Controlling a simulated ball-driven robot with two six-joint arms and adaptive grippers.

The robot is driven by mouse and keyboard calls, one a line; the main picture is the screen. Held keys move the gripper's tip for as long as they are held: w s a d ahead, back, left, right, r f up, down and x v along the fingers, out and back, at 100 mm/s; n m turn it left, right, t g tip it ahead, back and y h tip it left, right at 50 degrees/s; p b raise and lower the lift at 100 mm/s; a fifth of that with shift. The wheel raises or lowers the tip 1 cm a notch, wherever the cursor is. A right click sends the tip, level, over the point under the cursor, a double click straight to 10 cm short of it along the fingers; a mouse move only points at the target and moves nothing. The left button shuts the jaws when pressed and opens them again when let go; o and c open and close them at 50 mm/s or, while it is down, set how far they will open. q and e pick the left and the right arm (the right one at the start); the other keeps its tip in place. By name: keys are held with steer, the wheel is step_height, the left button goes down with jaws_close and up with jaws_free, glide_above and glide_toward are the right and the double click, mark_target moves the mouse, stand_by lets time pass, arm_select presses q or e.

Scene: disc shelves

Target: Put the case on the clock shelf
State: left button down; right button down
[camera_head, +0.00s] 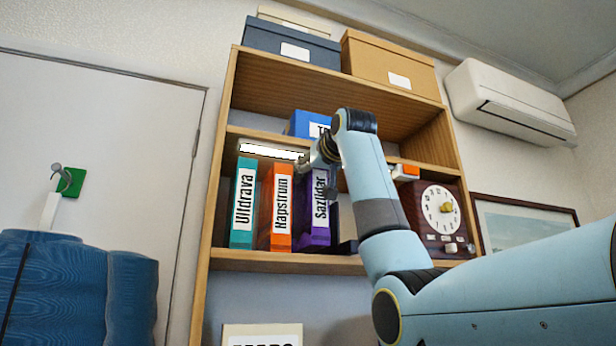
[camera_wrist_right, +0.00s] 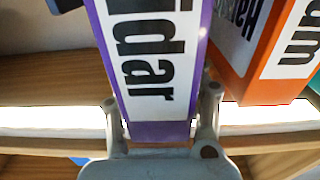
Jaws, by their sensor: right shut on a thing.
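A purple case labelled Sazlidar (camera_head: 318,225) is upright on the clock's level of the wooden shelf unit (camera_head: 215,235), right of an orange case. My right gripper (camera_head: 325,160) reaches its top from the front right and hides part of it. In the right wrist view the fingers (camera_wrist_right: 162,120) are shut on both sides of the purple case (camera_wrist_right: 150,60). I cannot tell whether its base touches the board. The clock (camera_head: 440,212), with a round white dial in a dark red-brown body, stands to the right, partly behind my arm. My left gripper is not in view.
A teal case (camera_head: 243,205) and the orange case (camera_head: 275,210) stand left of the purple one. A lit strip (camera_head: 268,150) is under the board above. A blue case (camera_head: 303,123) sits one level higher. A dark object (camera_head: 347,225) is partly hidden between the purple case and my arm.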

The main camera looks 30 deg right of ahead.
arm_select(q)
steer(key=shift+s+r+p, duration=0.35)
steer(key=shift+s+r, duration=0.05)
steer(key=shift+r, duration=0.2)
arm_select(e)
steer(key=shift+w+d+f, duration=0.25)
steer(key=shift+w+f, duration=0.45)
steer(key=shift+w, duration=0.15)
steer(key=shift+f, duration=0.2)
steer(key=c, duration=0.8)
jaws_free()
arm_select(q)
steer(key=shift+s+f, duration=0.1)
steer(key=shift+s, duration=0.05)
arm_select(e)
steer(key=shift+o, duration=0.2)
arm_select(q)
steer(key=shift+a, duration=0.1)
